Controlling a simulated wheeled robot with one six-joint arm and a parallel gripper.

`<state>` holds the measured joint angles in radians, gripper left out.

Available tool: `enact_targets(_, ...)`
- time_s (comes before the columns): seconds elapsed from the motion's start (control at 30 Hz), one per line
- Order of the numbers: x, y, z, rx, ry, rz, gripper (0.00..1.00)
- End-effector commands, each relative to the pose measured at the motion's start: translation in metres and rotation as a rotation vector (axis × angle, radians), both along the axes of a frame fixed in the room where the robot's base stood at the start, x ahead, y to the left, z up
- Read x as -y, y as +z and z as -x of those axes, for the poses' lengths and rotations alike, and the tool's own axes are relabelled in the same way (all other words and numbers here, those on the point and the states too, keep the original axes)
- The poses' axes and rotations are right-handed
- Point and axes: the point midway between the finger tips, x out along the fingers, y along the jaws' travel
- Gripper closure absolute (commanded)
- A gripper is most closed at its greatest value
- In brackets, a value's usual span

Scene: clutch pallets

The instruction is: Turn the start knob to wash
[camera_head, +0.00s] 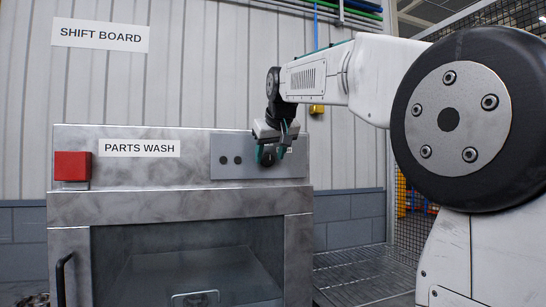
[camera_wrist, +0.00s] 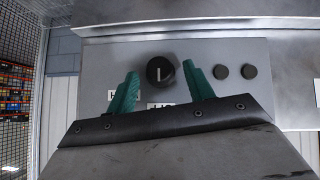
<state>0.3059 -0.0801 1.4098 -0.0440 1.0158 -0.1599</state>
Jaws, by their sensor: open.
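The start knob (camera_wrist: 160,70) is a round black dial with a white pointer line, on the grey control panel (camera_wrist: 240,53) of the parts washer. In the wrist view its pointer looks about upright. My gripper (camera_wrist: 164,78) is open, with one green finger on each side of the knob and gaps between. Whether the fingertips reach the knob's depth I cannot tell. White labels (camera_wrist: 124,95) beside and below the knob are partly hidden by my gripper. In the head view my gripper (camera_head: 269,155) is in front of the panel (camera_head: 230,172) and mostly covers the knob.
Two small dark buttons (camera_wrist: 235,72) sit beside the knob on the panel. A red box (camera_head: 72,166) is at the washer's left end, near the "PARTS WASH" sign (camera_head: 139,148). The washer's door handle (camera_head: 62,280) sticks out at lower left. A mesh fence (camera_head: 425,220) stands at right.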

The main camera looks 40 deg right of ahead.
Motion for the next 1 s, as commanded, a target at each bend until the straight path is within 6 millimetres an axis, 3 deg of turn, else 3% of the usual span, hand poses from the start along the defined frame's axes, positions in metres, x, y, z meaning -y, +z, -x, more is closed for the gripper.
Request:
enact_targets(0.4, 0.006, -0.008, -0.007, 0.001, -0.006, 0.000, 0.48)
enact_targets(0.53, 0.007, -0.008, -0.006, 0.001, -0.006, 0.000, 0.84)
enact_targets(0.57, 0.007, -0.008, -0.007, 0.001, -0.006, 0.000, 0.89)
enact_targets(0.67, 0.007, -0.008, -0.007, 0.000, -0.005, -0.001, 0.89)
enact_targets(0.7, 0.021, -0.009, -0.006, 0.000, -0.011, -0.001, 0.88)
enact_targets(1.0, 0.009, -0.008, -0.006, 0.013, -0.008, -0.043, 0.89)
